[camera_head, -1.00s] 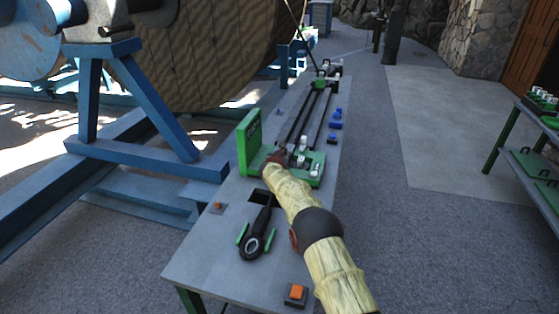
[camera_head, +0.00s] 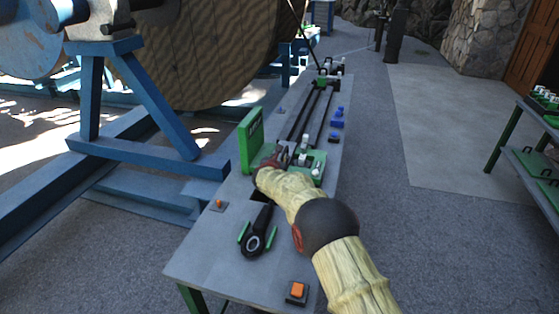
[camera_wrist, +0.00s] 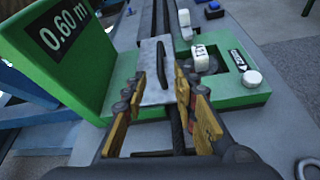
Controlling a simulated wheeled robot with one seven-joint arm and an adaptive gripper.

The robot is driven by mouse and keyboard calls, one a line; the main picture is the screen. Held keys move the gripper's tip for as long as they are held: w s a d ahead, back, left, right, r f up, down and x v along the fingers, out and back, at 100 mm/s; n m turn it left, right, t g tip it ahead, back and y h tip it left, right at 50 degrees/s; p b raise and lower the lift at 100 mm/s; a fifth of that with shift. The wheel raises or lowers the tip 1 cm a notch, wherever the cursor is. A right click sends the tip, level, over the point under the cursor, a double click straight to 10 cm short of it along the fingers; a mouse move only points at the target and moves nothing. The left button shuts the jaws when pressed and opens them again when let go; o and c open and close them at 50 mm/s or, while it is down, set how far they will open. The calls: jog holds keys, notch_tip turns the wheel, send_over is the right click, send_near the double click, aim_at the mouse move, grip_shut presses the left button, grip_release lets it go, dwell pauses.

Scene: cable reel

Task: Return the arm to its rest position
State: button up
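My gripper (camera_head: 277,156) is over the green measuring unit on the long grey bench, at the near end of the dark rails. In the wrist view my gripper (camera_wrist: 160,78) has its two yellow-padded fingers apart, with a gap between them. A grey metal plate (camera_wrist: 154,66) shows in and beyond the gap; I cannot tell whether a finger touches it. The green display panel (camera_wrist: 55,50) reads "0.60 m" and stands left of the fingers. The green unit (camera_wrist: 236,97) carries white knobs on the right. My arm reaches in from the lower right of the head view.
A black tool (camera_head: 256,235) lies between green holders on the bench (camera_head: 205,262). An orange button (camera_head: 297,289) is at the near edge. Blue items (camera_head: 338,117) lie right of the rails. A large wooden reel (camera_head: 205,60) stands left; the floor (camera_head: 430,240) right is clear.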

jog(key=shift+s, duration=0.2)
jog(key=s+d+r+m+h, duration=0.25)
jog(key=d+r+m, duration=0.25)
jog(key=d+r, duration=0.35)
jog(key=s+d+r+m+g+p, duration=0.1)
jog(key=s+d+r+m+g, duration=0.1)
jog(key=s+d+r+m, duration=0.45)
jog(key=s+d+r+m+g, duration=0.1)
jog(key=s+d+r+m, duration=0.15)
jog(key=s+d, duration=0.5)
jog(key=s+d+r+m+g+p, duration=0.15)
jog(key=s+d+r+m, duration=0.3)
jog(key=s, duration=0.55)
jog(key=s+d+m+g, duration=0.35)
jog(key=s+m, duration=0.35)
jog(key=s, duration=1.2)
jog(key=s+a+f+m+y, duration=0.1)
jog(key=s+f+m+y, duration=0.1)
jog(key=s, duration=0.7)
jog(key=s+a+f+m+y, duration=0.2)
jog(key=s+f+m, duration=0.1)
jog(key=s, duration=0.6)
jog(key=shift+s+a+m, duration=0.25)
jog(key=shift+s+m, duration=0.1)
jog(key=shift+m, duration=0.5)
jog(key=shift+o, duration=0.3)
jog(key=shift+r, duration=0.1)
